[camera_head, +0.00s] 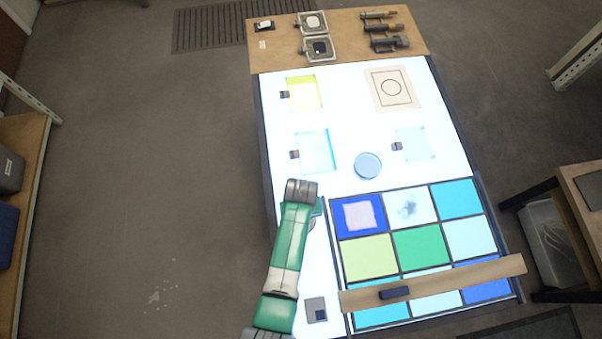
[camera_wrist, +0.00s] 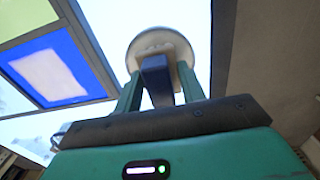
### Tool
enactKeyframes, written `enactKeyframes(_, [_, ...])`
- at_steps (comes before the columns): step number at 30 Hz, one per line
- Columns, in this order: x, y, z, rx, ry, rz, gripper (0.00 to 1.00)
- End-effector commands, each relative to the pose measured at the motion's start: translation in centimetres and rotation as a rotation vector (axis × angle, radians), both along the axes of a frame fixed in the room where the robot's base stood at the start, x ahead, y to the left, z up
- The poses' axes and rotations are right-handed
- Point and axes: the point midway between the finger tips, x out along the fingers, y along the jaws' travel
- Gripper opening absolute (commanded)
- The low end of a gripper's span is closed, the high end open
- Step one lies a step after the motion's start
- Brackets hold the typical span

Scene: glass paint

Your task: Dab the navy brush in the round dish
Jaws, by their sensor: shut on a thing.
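My gripper (camera_wrist: 158,88) is shut on a navy block-like handle (camera_wrist: 155,72), which I take to be the navy brush. A pale round disc with a grey rim (camera_wrist: 138,44) shows just beyond the handle; I cannot tell whether it belongs to the brush or lies apart from it. In the head view my green arm comes in from the bottom, and its end covers the gripper and the brush near the left edge of the colour grid. The round dish (camera_head: 368,166), pale blue, lies on the bright table, up and right of my arm's end.
The colour grid (camera_head: 392,225) fills the lower right, crossed by a wooden bar (camera_head: 450,282) with a navy block (camera_head: 395,293). Glass panels (camera_head: 318,151) with small dark handles lie farther back. A wooden shelf (camera_head: 350,38) holds tools. Bright table (camera_head: 345,120) is clear around the dish.

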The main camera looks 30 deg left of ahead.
Motion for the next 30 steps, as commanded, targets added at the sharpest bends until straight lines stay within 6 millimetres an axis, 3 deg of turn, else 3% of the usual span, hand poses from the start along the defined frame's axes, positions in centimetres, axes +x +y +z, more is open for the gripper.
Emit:
enactKeyframes(5, [-0.1,0.0,0.5,0.0,0.002,0.0,0.21])
enactKeyframes(24, [0.0,0.0,6.8,-0.001,0.001,0.0,0.21])
enactKeyframes(30, [0.0,0.0,7.0,-0.001,0.001,0.0,0.21])
